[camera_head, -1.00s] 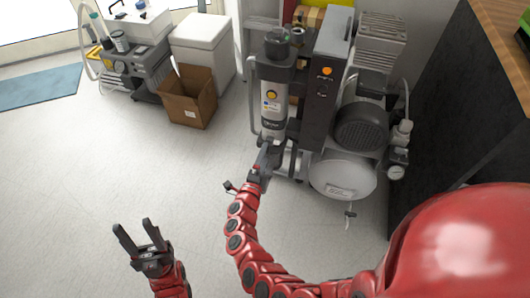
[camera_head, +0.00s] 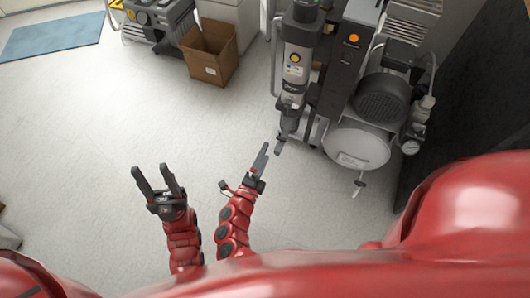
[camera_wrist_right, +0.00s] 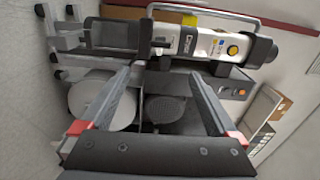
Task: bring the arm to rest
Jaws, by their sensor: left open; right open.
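My right gripper (camera_head: 266,161) is open and empty in the head view, over the floor just in front of and below the compressor unit (camera_head: 345,90). In the right wrist view its two fingers (camera_wrist_right: 155,95) are spread apart, with the compressor beyond them and nothing between them. My left gripper (camera_head: 154,176) is open and empty, further left over bare floor, fingers pointing up in the picture. The compressor has a grey-and-white cylinder (camera_head: 296,60), a dark motor (camera_head: 381,98) and a white tank (camera_head: 357,146). The right gripper is apart from the cylinder.
An open cardboard box (camera_head: 209,54) stands on the floor at the upper left of the compressor. A blue mat (camera_head: 52,34) lies at the far left. A dark cabinet side (camera_head: 470,110) bounds the right. The floor (camera_head: 100,120) in the left middle is clear.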

